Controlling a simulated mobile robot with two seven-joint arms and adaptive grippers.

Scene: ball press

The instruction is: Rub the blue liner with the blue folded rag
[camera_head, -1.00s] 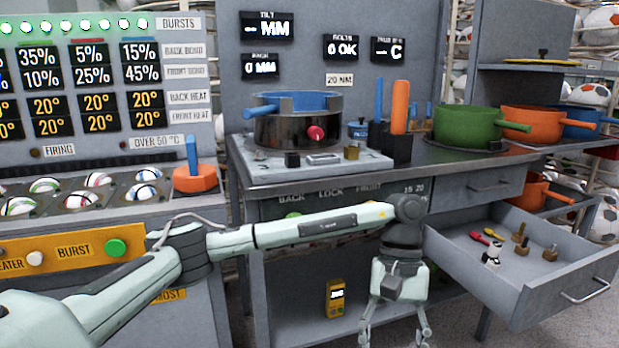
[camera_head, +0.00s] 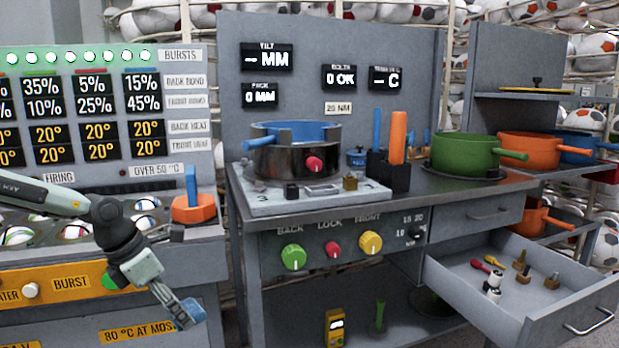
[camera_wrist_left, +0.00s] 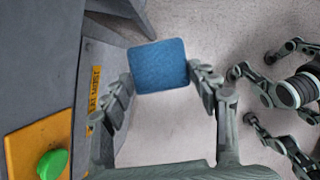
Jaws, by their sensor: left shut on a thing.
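A blue handled, ring-shaped piece (camera_head: 303,131), which looks like the blue liner, sits inside a round black holder (camera_head: 288,158) on the bench. My left gripper (camera_head: 180,306) is at the lower left, in front of the yellow panel and well below the liner. It is shut on the blue folded rag (camera_head: 188,314). In the left wrist view the rag (camera_wrist_left: 160,66) is a flat blue square between the two fingertips. My right gripper (camera_wrist_left: 243,95) shows at the right of that view, its fingers spread with nothing between them; the head view does not show it.
Green (camera_head: 463,154), orange (camera_head: 528,148) and blue (camera_head: 577,147) handled bowls stand at the right. An open drawer (camera_head: 590,305) juts out at the lower right. Tool holders (camera_head: 392,178) stand beside the black holder.

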